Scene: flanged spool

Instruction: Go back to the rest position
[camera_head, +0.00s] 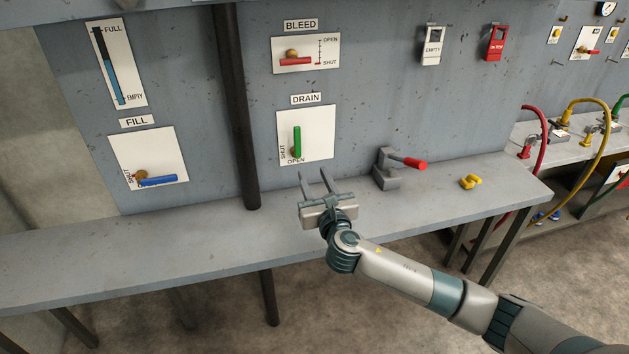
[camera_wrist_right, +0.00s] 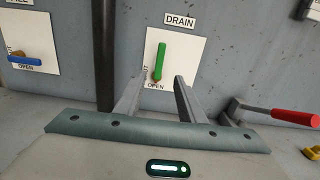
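My right gripper (camera_head: 316,184) is over the grey bench, in front of the DRAIN panel (camera_head: 319,138). Its two fingers are apart with nothing between them; they also show open in the right wrist view (camera_wrist_right: 157,88). The green DRAIN handle (camera_head: 297,141) stands upright, just beyond the fingertips in the picture; I see no contact. In the right wrist view the green handle (camera_wrist_right: 160,61) rises above and between the fingers. My left gripper is in neither view.
The bench (camera_head: 200,247) is mostly clear to the left. A dark vertical pipe (camera_head: 238,110) stands left of my gripper. A grey clamp with a red handle (camera_head: 389,168) and a yellow piece (camera_head: 470,181) are to the right. A blue FILL handle (camera_head: 158,180) lies flat.

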